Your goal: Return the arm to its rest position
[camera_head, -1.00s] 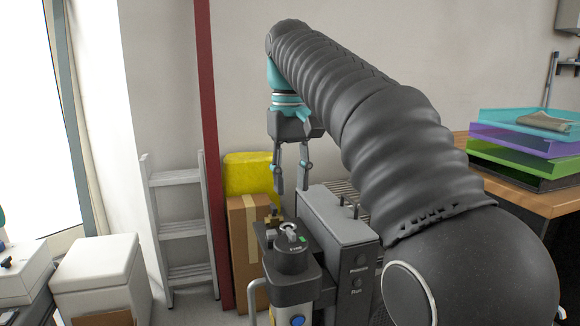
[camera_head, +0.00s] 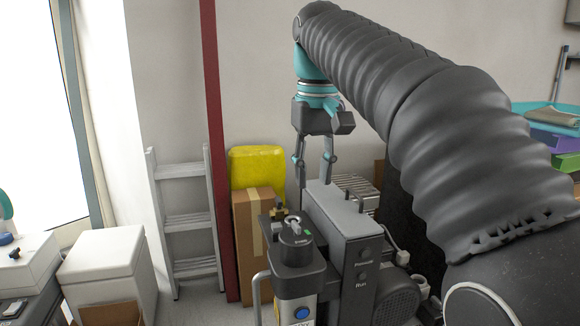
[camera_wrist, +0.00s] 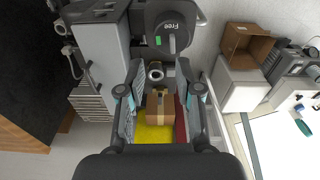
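My gripper (camera_head: 313,167) hangs from the arm in the head view, fingers pointing down, above and behind the dental compressor. Its two fingers are apart with nothing between them. The compressor's grey box (camera_head: 345,222) stands just below and to the right of it. A dark round cap with a light knob (camera_head: 293,229) sits on the unit at the front left. In the wrist view the fingers (camera_wrist: 158,92) are spread, and the cap marked "Free" (camera_wrist: 172,27) lies beyond them. My dark sleeved arm crosses the upper right of the head view.
A yellow container (camera_head: 257,167) and a cardboard box (camera_head: 247,225) stand behind the compressor. A ladder (camera_head: 186,222) leans by the red post (camera_head: 213,130). A white box (camera_head: 103,268) is at lower left. Coloured trays (camera_head: 552,140) are at the right.

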